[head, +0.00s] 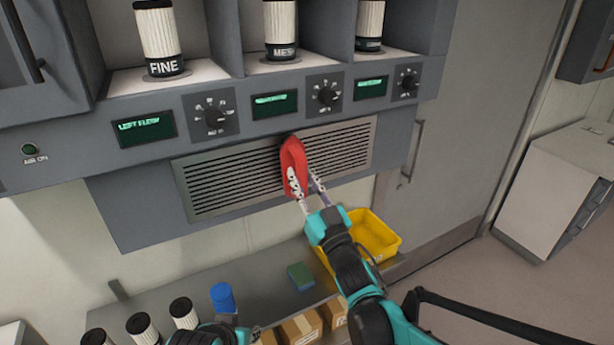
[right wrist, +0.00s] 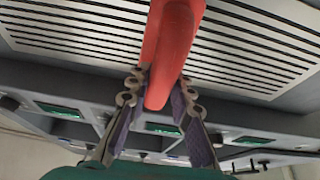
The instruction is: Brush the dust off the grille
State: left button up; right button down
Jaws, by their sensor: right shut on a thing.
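The grille (head: 225,187) is a wide slatted metal panel below the row of dials, and its slats also fill the upper part of the right wrist view (right wrist: 75,30). My right gripper (head: 298,187) is shut on a red tool (head: 293,155), which looks like the brush, in front of the grille's middle. In the right wrist view, both fingers (right wrist: 158,92) pinch its red handle (right wrist: 172,50). Its bristles are hidden, and I cannot tell whether it touches the slats. No dust is clear at this size. My left arm shows only partly at the bottom edge; its fingers are unclear.
A yellow bin (head: 372,235) stands on the shelf (head: 262,268) below, near a green sponge-like block (head: 301,276), a blue cylinder (head: 222,297), cardboard boxes (head: 300,328) and ribbed canisters (head: 143,328). Control dials (head: 328,96) jut out above the grille. A door handle (head: 412,152) is at right.

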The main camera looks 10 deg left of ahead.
jog(key=s+a, duration=0.5)
jog(key=a, duration=0.3)
jog(key=shift+s, duration=0.25)
dwell(0.5)
jog(key=shift+a, duration=0.1)
jog(key=s+d+p, duration=0.1)
jog(key=s+d, duration=0.2)
jog(key=s, duration=0.2)
jog(key=shift+d, duration=0.2)
dwell(0.3)
jog(key=shift+s, duration=0.1)
jog(key=shift+s+d+p, duration=0.45)
jog(key=shift+s+d, duration=0.4)
jog(key=shift+s, duration=0.3)
